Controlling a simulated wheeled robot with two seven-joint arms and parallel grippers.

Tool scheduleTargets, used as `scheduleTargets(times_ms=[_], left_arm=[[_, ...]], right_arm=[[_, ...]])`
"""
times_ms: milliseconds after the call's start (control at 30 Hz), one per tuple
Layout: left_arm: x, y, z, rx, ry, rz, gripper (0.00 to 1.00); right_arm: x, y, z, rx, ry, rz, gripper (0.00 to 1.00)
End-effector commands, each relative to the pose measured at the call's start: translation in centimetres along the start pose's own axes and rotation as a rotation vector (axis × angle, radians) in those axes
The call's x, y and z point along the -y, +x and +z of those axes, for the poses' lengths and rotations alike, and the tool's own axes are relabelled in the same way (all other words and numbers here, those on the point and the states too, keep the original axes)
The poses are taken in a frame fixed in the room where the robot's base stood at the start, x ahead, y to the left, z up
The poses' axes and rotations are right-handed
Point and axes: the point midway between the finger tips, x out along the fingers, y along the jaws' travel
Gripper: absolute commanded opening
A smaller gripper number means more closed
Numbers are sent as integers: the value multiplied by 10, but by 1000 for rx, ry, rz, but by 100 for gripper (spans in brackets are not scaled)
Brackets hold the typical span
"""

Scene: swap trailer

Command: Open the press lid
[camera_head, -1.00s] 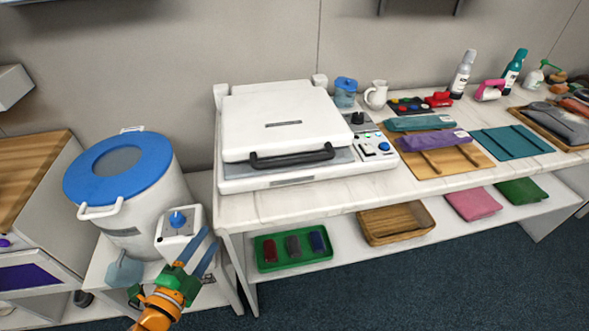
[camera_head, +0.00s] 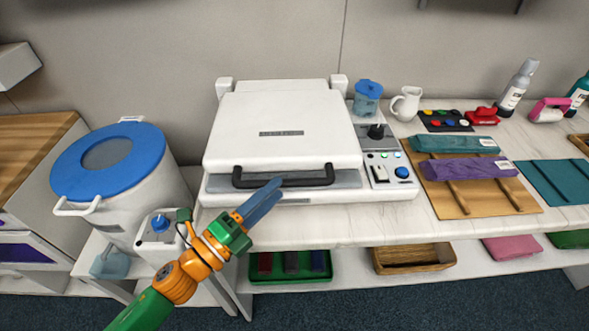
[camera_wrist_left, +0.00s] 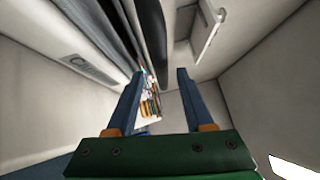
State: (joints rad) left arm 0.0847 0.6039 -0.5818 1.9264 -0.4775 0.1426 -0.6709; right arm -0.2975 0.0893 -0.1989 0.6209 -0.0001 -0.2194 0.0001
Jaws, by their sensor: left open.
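The press (camera_head: 335,197) is a white flat machine on the counter. Its white lid (camera_head: 280,115) is down, and a black bar handle (camera_head: 240,179) runs along the lid's front edge. My left gripper (camera_head: 279,185) reaches in from the lower left with blue fingers pointing at the handle's middle, overlapping it in the head view; contact cannot be told. In the left wrist view the gripper (camera_wrist_left: 158,74) is open with nothing between its fingers. The dark handle (camera_wrist_left: 152,40) shows beyond the fingers, and the lid (camera_wrist_left: 40,40) is at the left. My right gripper is out of view.
A control panel (camera_head: 383,170) with buttons adjoins the press on the right. A white drum with a blue lid (camera_head: 108,158) stands on the left. A white jug (camera_head: 406,103) and folded cloths (camera_head: 460,168) are to the right. A green tray (camera_head: 290,266) sits on the shelf below.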

Motion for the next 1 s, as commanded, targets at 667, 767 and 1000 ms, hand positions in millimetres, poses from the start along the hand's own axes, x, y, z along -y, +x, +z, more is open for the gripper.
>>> scheduleTargets(times_ms=[667, 767, 1000], left_arm=[[0, 42, 0, 1, -1, 1, 6], [0, 42, 0, 1, -1, 1, 0], [0, 42, 0, 1, -1, 1, 0]], right_arm=[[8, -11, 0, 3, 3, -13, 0], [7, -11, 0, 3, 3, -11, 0], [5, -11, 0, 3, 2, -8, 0]])
